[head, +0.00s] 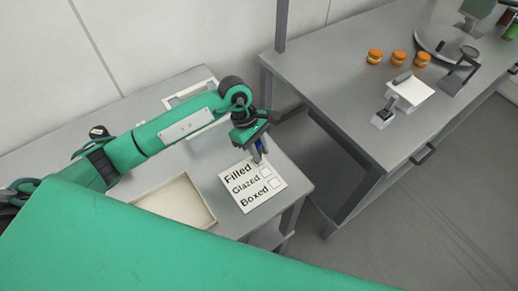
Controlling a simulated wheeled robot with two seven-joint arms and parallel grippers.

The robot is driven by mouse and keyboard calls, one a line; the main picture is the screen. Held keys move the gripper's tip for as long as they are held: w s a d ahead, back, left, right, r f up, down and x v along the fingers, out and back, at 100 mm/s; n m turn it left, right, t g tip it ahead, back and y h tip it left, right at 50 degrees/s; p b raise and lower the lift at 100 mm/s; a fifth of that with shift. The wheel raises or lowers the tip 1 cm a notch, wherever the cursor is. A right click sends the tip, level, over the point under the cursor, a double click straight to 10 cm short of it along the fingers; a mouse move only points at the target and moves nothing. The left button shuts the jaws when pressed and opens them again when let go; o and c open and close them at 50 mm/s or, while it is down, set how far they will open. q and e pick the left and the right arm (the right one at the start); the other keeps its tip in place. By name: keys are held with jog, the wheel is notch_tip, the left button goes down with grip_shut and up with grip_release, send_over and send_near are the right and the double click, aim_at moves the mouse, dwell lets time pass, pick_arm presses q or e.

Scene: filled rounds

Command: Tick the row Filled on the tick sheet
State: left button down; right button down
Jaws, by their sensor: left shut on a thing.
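The white tick sheet (236,201) lies on the grey table, with the printed rows Filled, Glazed and Boxed and a box at the right of each row. My left gripper (258,153) points down over the sheet's upper right corner, at the end of the Filled row. It is shut on a small blue thing, seemingly a pen (258,144), mostly hidden by the fingers. The gripper covers part of the Filled box, so I cannot tell whether it bears a mark or whether the tip touches the paper. The Glazed and Boxed boxes look empty. My right gripper is out of view.
An empty shallow tray (207,220) lies left of the sheet. A white frame-like thing (192,90) is behind my left arm. On the right-hand table (340,75) stand several filled orange rounds (398,58), a white-topped device (411,93) and a round plate (433,36).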

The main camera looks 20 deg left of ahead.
pick_arm(q)
jog(key=shift+s+f+b, duration=0.1)
jog(key=shift+f+b, duration=0.05)
jog(key=shift+b, duration=0.15)
dwell(0.8)
dwell(0.5)
notch_tip(320, 180, up, 2)
jog(key=shift+r+p, duration=0.1)
jog(key=shift+p, duration=0.2)
jog(key=shift+r+p, duration=0.65)
jog(key=shift+r, duration=1.85)
